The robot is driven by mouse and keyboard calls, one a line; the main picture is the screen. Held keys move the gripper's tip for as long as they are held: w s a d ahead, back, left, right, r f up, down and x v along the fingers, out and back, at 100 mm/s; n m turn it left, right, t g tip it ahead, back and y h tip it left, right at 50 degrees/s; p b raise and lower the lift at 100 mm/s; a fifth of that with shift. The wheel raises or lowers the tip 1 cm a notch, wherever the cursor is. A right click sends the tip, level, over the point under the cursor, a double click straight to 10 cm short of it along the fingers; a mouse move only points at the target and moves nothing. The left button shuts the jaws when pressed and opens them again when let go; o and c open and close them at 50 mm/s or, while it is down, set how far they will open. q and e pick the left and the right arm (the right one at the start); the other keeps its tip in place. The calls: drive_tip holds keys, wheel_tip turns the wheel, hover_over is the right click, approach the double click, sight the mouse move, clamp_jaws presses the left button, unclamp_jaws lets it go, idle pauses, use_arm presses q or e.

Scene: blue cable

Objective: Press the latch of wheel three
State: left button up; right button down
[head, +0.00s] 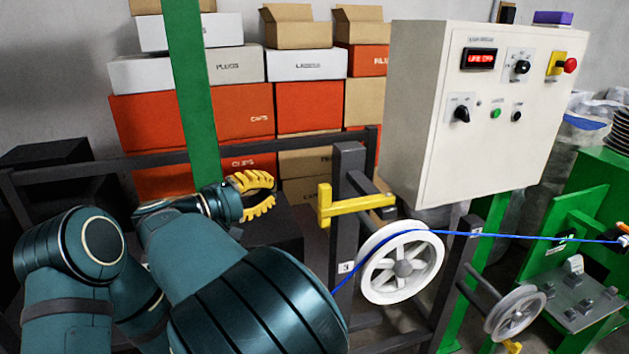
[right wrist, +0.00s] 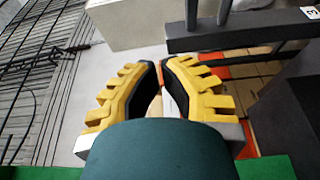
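Wheel three (head: 368,283) is a white spoked wheel on a dark post whose label (head: 345,267) reads 3. Its yellow latch (head: 360,202) is a bar reaching out above the wheel, with an upright tab at its left end. The blue cable (head: 510,236) runs over the wheel's top rim and on to the right. My right gripper (head: 273,191) has yellow ribbed fingers and is left of the latch, apart from it. In the right wrist view the fingertips (right wrist: 161,66) are nearly together, with nothing held between them. My left gripper is not in view.
A white control box (head: 425,110) stands behind and right of the latch. A green post (head: 187,95) and dark rail (head: 90,168) stand near my right arm. Stacked boxes (head: 310,105) fill the back. A smaller wheel (head: 535,303) sits lower right, near a green machine (head: 580,215).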

drive_tip(key=w+d+b, duration=0.2)
drive_tip(key=d, duration=0.7)
drive_tip(key=shift+w+d, duration=0.15)
idle(0.5)
drive_tip(key=shift+b, duration=0.35)
